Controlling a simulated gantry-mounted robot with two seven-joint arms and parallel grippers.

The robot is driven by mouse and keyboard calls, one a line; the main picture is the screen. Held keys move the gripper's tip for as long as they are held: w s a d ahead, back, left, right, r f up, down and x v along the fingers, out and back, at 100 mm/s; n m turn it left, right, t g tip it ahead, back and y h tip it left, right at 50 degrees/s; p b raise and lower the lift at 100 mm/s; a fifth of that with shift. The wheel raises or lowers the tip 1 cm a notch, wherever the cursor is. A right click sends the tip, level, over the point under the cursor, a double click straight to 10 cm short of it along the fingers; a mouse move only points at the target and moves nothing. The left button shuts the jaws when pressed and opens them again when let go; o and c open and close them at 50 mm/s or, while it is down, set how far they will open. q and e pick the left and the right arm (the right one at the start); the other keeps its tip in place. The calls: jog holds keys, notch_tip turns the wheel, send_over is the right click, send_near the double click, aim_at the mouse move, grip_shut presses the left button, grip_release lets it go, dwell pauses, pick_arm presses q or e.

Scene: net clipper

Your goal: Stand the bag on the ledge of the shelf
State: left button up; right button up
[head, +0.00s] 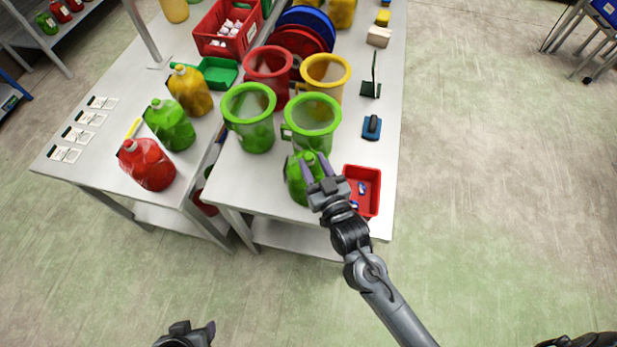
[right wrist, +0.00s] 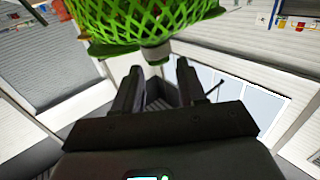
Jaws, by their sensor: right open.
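A green bag (head: 298,180) stands on the front of the right-hand table, under the green-rimmed buckets. My right gripper (head: 322,168) is open at the bag's right side, partly covering it. In the right wrist view the green net bag (right wrist: 140,20) with its pale neck (right wrist: 155,53) lies just beyond the open fingers (right wrist: 158,82); I see no grip on it. A shelf (head: 68,32) at the far upper left bears small green and red bags. My left gripper (head: 192,334) is at the bottom edge, partly cut off, away from the tables.
Red (head: 148,165), green (head: 170,125) and yellow (head: 190,90) bags stand on the left table. Green (head: 249,120), another green (head: 312,125), red and yellow buckets crowd behind the bag. A red tray (head: 372,178) sits right of my right gripper.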

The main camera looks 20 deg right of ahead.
jog(key=shift+w+f, duration=0.1)
jog(key=shift+w, duration=2.7)
jog(key=shift+c, duration=0.5)
grip_shut()
